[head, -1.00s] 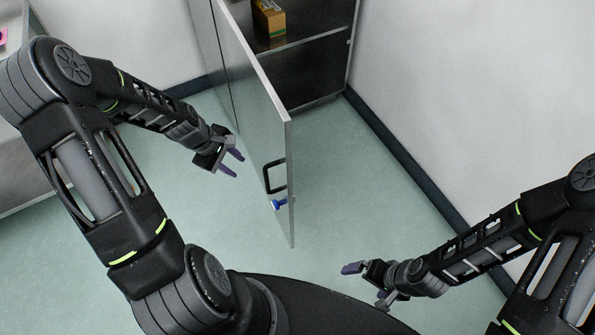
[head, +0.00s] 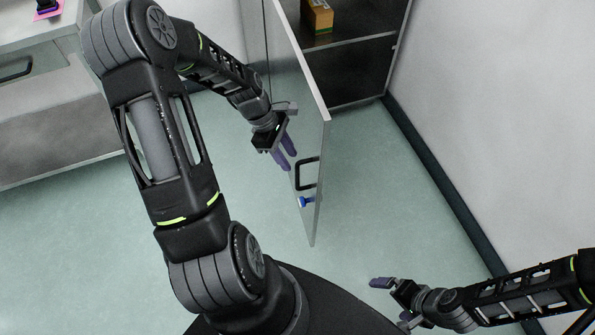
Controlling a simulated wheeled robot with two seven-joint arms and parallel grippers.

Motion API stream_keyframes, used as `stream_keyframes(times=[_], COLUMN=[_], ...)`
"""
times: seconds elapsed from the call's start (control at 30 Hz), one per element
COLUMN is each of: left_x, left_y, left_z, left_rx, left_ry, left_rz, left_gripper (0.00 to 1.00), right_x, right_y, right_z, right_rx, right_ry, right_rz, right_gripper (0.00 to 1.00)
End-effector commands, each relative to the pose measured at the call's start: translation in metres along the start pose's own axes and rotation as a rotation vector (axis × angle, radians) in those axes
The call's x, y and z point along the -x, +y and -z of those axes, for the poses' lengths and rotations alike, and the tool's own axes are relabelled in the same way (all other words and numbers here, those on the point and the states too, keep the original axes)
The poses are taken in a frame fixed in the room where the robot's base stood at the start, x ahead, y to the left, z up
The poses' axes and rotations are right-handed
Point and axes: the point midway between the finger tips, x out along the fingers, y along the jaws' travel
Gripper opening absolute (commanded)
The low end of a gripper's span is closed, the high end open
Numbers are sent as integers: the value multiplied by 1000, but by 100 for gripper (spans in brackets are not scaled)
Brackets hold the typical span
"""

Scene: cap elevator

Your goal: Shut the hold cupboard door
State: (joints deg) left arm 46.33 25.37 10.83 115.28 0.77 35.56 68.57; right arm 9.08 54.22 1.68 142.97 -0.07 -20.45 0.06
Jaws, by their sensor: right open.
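The grey cupboard door (head: 301,100) stands wide open, its free edge swung out toward me. It has a black bar handle (head: 307,174) and a small blue part (head: 305,202) below that handle. The dark inside of the cupboard (head: 350,80) shows behind the door. My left gripper (head: 287,154) is on the handle side of the door, to the left of and above the handle. Its purple fingers are slightly apart with nothing between them. I cannot tell whether it touches the door. My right gripper (head: 394,304) is open and empty, low in the picture, right of the door.
An orange-brown box (head: 317,16) sits on a cupboard shelf. A white wall (head: 500,110) with a dark skirting runs along the right. A grey drawer unit (head: 50,125) with a pink item on top stands at the left. Green floor (head: 100,230) is clear around the door.

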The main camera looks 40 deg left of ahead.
Motion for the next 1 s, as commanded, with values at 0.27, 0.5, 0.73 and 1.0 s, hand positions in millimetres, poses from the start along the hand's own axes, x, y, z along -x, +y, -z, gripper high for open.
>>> stream_keyframes(times=[0.27, 0.5, 0.73, 1.0], left_x=[-31, -66, -77, -76], left_y=[-1, 0, 0, 0], left_z=[0, 0, 0, 0], left_rx=[0, 0, -2, -2], left_ry=[-2, -1, 0, 0], left_rz=[4, 1, -1, -1], left_gripper=[34, 34, 34, 27], right_x=[1, 2, 2, 2], right_y=[0, -1, -1, -1], right_z=[0, 0, 0, 0], right_rx=[0, 0, 0, 0], right_ry=[0, 0, 0, 0], right_rz=[0, 0, 0, 0], right_gripper=[99, 99, 99, 99])
